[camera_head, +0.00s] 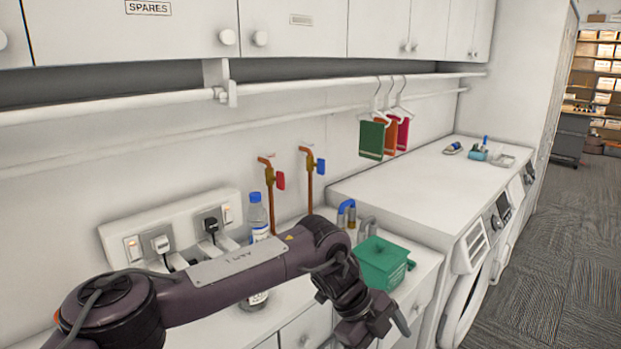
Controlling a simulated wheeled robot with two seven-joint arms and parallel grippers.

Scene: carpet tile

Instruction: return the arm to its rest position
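My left arm (240,270) comes in from the lower left and reaches across the front of the white counter. It bends at the elbow and points down toward the lower middle of the view. My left gripper (382,326) hangs in front of the counter drawers, below and in front of the green box (380,262). Its fingers look spread apart, with nothing seen between them. Part of the gripper is hidden by its own wrist. My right arm and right gripper are not in view.
A clear bottle with a blue cap (256,212) stands just behind the arm, partly hidden by it. Plugged sockets (160,243) and copper taps (309,170) are on the wall. White washing machines (420,185) stand to the right. Carpet floor (545,270) is clear at right.

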